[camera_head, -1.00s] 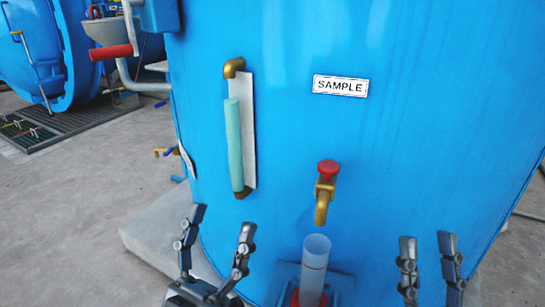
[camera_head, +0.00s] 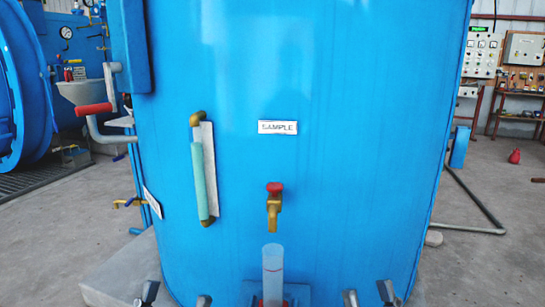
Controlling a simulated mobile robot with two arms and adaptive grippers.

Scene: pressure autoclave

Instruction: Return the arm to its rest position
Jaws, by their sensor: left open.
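My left gripper (camera_head: 175,297) shows only its two fingertips at the bottom edge, left of the cylinder. They are apart with nothing between them, so it is open. My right gripper (camera_head: 368,296) shows two spread, empty fingertips at the bottom edge, right of the cylinder. The rest of both arms is out of view. A clear upright cylinder (camera_head: 272,270) stands below the red-handled brass sample tap (camera_head: 274,205) on the blue tank (camera_head: 340,180). Neither gripper touches the cylinder.
A SAMPLE label (camera_head: 278,127) and a green sight tube (camera_head: 199,182) are on the tank. A concrete plinth (camera_head: 120,270) lies at the lower left. A grey floor pipe (camera_head: 470,195) runs on the right. A control panel (camera_head: 483,55) stands at the back right.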

